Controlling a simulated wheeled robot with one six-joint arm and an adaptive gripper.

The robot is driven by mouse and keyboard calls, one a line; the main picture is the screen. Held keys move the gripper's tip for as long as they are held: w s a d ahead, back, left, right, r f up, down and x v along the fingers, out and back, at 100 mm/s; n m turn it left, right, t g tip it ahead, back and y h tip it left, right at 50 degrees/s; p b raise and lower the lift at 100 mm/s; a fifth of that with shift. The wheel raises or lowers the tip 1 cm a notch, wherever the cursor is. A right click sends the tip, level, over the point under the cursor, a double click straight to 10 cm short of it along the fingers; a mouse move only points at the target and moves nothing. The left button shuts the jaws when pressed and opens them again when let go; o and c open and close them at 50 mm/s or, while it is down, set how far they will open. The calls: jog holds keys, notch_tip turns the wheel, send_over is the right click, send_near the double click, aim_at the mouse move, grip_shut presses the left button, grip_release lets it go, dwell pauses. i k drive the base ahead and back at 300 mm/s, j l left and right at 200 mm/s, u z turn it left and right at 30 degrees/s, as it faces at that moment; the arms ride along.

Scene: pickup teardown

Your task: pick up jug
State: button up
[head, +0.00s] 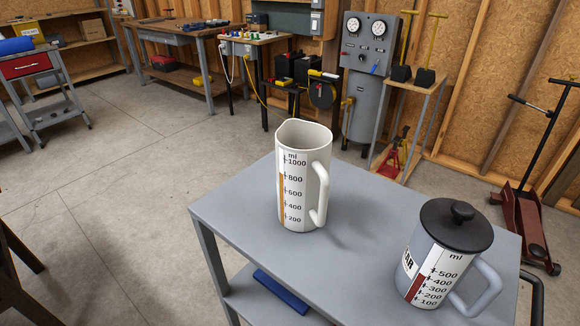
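A white measuring jug (304,180) stands upright on a grey metal cart (255,222), near its back left part. It has an open top, a black ml scale up to 1000 and a handle on its right side. A second, grey jug (421,272) with a black knobbed lid and a scale up to 500 stands at the front right of the cart, its handle toward the right. The two jugs stand apart. My gripper does not show in the head view.
The cart top between and left of the jugs is clear. A blue item (282,291) lies on its lower shelf. Workbenches (187,36), a grey gauge panel (369,42) and a red floor jack (527,218) stand beyond. The concrete floor (125,165) at left is open.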

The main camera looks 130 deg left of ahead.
aim_at(303, 147)
jog(key=k+u, duration=0.35)
jog(key=k, duration=0.15)
jog(key=k+u, duration=0.3)
jog(key=k, duration=0.2)
jog(key=u, duration=2.35)
